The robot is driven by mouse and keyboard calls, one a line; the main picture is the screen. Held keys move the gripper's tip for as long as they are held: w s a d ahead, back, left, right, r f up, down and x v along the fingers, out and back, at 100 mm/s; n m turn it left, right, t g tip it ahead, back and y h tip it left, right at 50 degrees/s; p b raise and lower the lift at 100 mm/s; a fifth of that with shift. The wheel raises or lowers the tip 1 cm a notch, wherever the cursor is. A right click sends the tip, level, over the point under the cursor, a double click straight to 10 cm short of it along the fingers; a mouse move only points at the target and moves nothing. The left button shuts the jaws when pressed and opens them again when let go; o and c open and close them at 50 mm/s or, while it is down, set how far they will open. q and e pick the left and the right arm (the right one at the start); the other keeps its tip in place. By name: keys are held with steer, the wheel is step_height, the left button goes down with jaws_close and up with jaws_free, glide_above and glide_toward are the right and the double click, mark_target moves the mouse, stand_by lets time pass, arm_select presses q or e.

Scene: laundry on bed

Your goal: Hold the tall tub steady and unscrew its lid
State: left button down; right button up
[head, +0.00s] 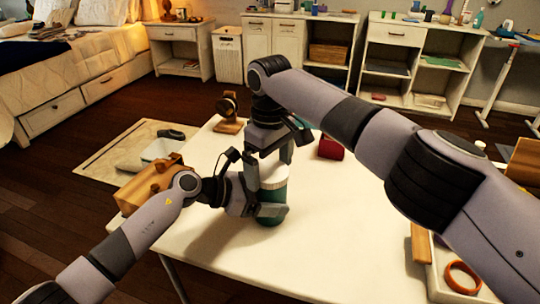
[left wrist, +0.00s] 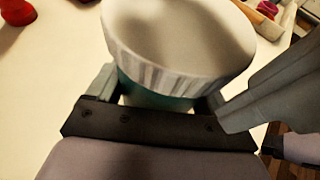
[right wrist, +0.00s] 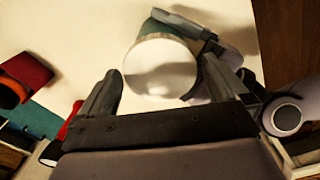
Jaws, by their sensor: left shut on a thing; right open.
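The tall tub (head: 274,204) has a dark green body and a wide white ribbed lid (head: 272,177); it stands upright on the white table. My left gripper (head: 268,211) is shut on the tub's body, low down from the left side. In the left wrist view the lid (left wrist: 180,45) sits on top of the green body (left wrist: 150,96), above the fingers. My right gripper (head: 270,155) points down from above, open, with its fingertips close to the lid. In the right wrist view the round lid (right wrist: 160,70) shows between the spread fingers; contact cannot be told.
A red box (head: 330,148) lies behind the tub to the right. A watch stand (head: 229,113) is at the far edge and a wooden object (head: 150,184) at the left edge. A tray with an orange ring (head: 463,278) is at the right. The table's front middle is clear.

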mark_target(270, 170)
steer(key=c, duration=1)
steer(key=shift+n, duration=1.3)
steer(key=shift+r, duration=0.25)
steer(key=shift+r, duration=0.9)
steer(key=shift+r, duration=2)
arm_select(q)
jaws_free()
